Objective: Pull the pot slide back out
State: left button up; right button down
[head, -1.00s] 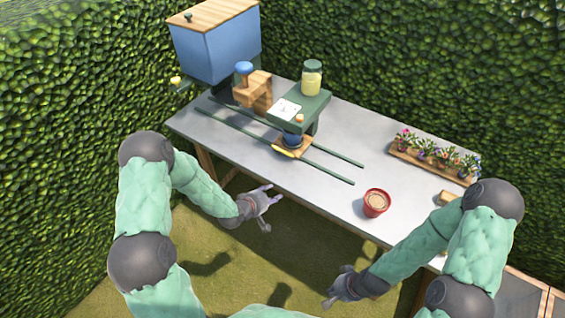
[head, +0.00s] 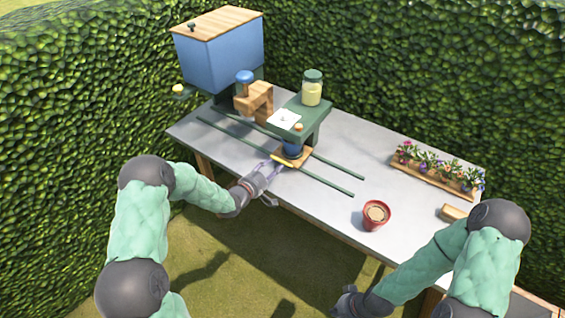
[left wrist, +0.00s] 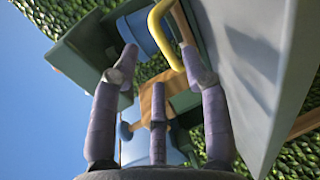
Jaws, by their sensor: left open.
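The pot slide is a small wooden plate (head: 302,158) on two dark green rails (head: 325,182), with a yellow handle (head: 282,160) at its front edge. A blue pot (head: 292,148) stands on it under the green stand (head: 313,115). My left gripper (head: 272,171) is open just in front of the handle. In the left wrist view the yellow handle (left wrist: 155,32) shows between and beyond the spread fingers (left wrist: 158,66), with the blue pot (left wrist: 138,32) behind it. No grip on the handle shows. My right gripper (head: 346,304) is low at the bottom edge, its fingers unclear.
A red pot (head: 375,216) filled with soil stands near the table's front edge. A flower tray (head: 432,180) lies at the right back. A blue bin (head: 222,55), a wooden block (head: 256,100) and a jar (head: 312,88) stand at the back left. The grey table between is clear.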

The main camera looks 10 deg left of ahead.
aim_at(281, 161)
pick_arm(q)
jog(key=b+x, duration=0.1)
jog(key=x, duration=0.6)
jog(key=shift+c, duration=0.3)
grip_shut()
